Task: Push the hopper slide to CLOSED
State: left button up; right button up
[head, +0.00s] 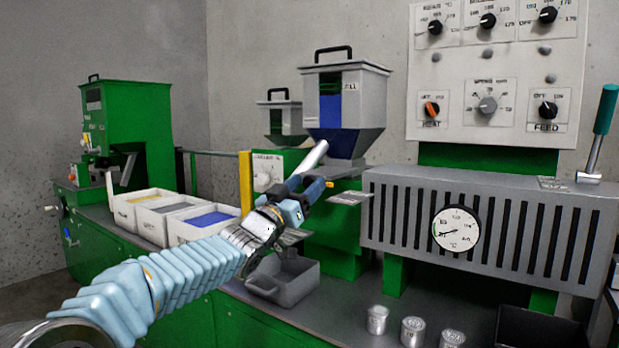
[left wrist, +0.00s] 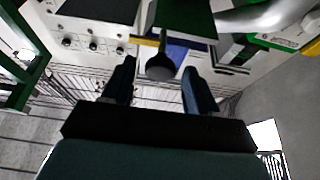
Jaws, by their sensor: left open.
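The hopper (head: 345,95) is a grey box with a handle on its lid and a window showing blue material, standing on a green block. A slanted silver tube (head: 315,155) comes from its lower left. My left gripper (head: 307,189) is open just below and in front of the hopper's base. In the left wrist view, a dark round knob on a short stem (left wrist: 160,67) shows between the open fingers (left wrist: 158,88), apparently the slide's handle. I cannot tell if they touch it. The slide itself is not clear in the head view, where my gripper covers that area.
Several white bins (head: 210,222) stand left of my arm. A grey scoop-like tray (head: 285,278) lies below the gripper. A slotted grey housing with a dial gauge (head: 456,229) is at right. Metal cups (head: 412,331) stand at the front. A yellow post (head: 245,180) is behind the arm.

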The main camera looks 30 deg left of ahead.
pick_arm(q)
jog(key=shift+x, duration=1.1)
jog(key=shift+c, duration=0.2)
grip_shut()
